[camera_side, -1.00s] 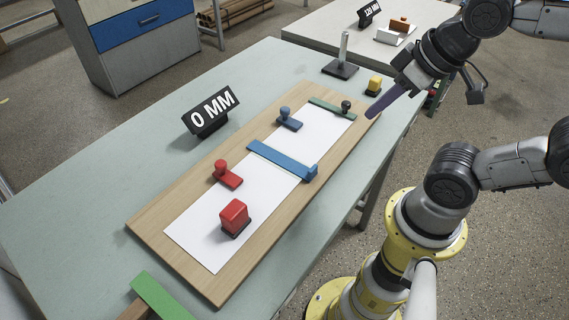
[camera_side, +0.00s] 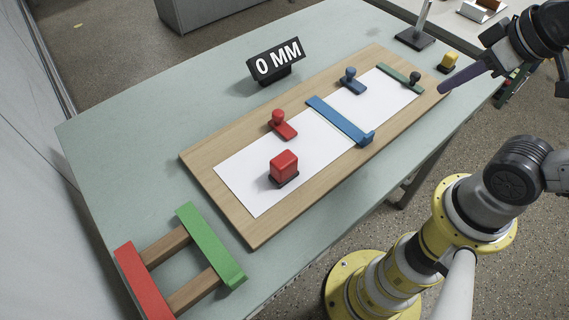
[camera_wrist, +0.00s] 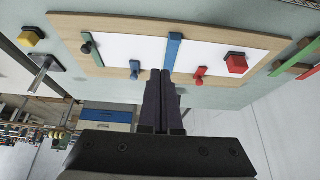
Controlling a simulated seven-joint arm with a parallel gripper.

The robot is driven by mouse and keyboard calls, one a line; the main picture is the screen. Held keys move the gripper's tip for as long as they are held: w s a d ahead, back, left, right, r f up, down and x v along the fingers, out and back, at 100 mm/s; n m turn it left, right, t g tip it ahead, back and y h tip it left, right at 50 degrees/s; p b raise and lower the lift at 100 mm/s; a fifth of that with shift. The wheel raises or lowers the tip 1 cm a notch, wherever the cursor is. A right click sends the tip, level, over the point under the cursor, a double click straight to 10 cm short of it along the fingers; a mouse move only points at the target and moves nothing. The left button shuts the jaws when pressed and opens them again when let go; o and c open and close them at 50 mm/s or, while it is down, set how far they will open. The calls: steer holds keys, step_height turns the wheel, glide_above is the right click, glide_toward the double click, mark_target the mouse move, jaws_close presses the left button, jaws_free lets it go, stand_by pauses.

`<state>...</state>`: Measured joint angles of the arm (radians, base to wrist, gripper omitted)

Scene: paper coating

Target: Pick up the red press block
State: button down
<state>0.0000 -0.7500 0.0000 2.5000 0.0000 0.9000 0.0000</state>
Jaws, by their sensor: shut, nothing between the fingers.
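The red press block (camera_side: 283,166), a red box on a dark base, stands upright on the near part of the white paper (camera_side: 240,180). It also shows in the wrist view (camera_wrist: 236,64), at the upper right. A smaller red knobbed piece (camera_side: 281,125) sits beside it, at the paper's edge; it shows in the wrist view (camera_wrist: 200,74) too. My gripper (camera_side: 443,90) is shut and empty, near the far right corner of the wooden board (camera_side: 217,143), well away from the block. Its closed fingers (camera_wrist: 161,73) fill the lower middle of the wrist view.
A blue bar (camera_side: 338,122) crosses the paper. A blue knobbed piece (camera_side: 351,81) and a green bar (camera_side: 398,77) are farther along. A "0 MM" sign (camera_side: 276,62) stands behind the board. A red and green rack (camera_side: 208,246) lies at the table's near left.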

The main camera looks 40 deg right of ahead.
steer(key=shift+c, duration=1.8)
jaws_free()
